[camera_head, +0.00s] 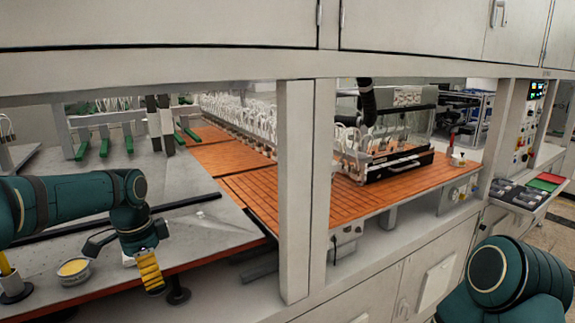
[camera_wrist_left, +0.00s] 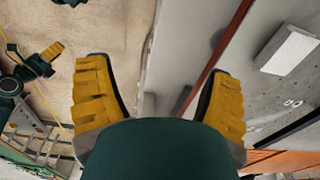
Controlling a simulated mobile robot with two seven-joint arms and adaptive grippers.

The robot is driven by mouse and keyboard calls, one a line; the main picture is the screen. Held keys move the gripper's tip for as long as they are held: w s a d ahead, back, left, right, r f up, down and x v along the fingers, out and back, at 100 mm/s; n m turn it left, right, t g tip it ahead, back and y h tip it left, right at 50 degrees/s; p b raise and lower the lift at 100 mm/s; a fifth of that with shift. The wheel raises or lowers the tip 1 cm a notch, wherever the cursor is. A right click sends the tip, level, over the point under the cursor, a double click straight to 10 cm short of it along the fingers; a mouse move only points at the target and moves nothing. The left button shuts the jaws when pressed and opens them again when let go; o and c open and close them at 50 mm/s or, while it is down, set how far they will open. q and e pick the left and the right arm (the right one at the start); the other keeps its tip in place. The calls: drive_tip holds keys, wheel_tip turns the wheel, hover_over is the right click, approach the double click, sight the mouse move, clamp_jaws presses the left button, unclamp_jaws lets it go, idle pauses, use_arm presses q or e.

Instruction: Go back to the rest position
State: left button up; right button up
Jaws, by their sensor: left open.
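My left gripper (camera_head: 151,271) hangs over the front edge of the grey worktable (camera_head: 225,225) at the left in the head view, its yellow fingers pointing down. In the left wrist view the left gripper (camera_wrist_left: 157,68) has its two yellow fingers wide apart with nothing between them. My right arm (camera_head: 510,280) fills the lower right corner of the head view, and its gripper is out of that view. A small dark gripper with yellow fingers (camera_wrist_left: 42,62) at the left of the left wrist view looks like my right one; its opening is unclear.
A round tin with yellow contents (camera_head: 74,269) stands on the table left of the left gripper. A pale upright post (camera_head: 295,190) and an overhead beam frame the opening. An orange slatted bed (camera_head: 350,200) lies behind. A control panel (camera_head: 530,195) stands at the right.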

use_arm(q)
drive_tip(key=d+f+n+h+b, duration=0.15)
drive_tip(key=d+f, duration=0.35)
drive_tip(key=f, duration=0.6)
drive_tip(key=d+f+n+h+b, duration=0.15)
drive_tip(key=d+f, duration=0.25)
drive_tip(key=f, duration=0.7)
drive_tip(key=s+d+f+n+b, duration=0.1)
drive_tip(key=s+d+f+n, duration=0.3)
drive_tip(key=s+f, duration=0.4)
drive_tip(key=s+d+f+n+t+b, duration=0.1)
drive_tip(key=s+d+f+n, duration=0.4)
drive_tip(key=s+f, duration=0.4)
wheel_tip(320, 180, down, 2)
drive_tip(key=shift+f+n+t, duration=0.1)
drive_tip(key=shift+n+t, duration=0.2)
drive_tip(key=shift+n, duration=0.2)
use_arm(e)
wheel_tip(320, 180, down, 6)
drive_tip(key=shift+w+a+f, duration=0.25)
drive_tip(key=shift+w+a, duration=0.05)
drive_tip(key=shift+a, duration=0.15)
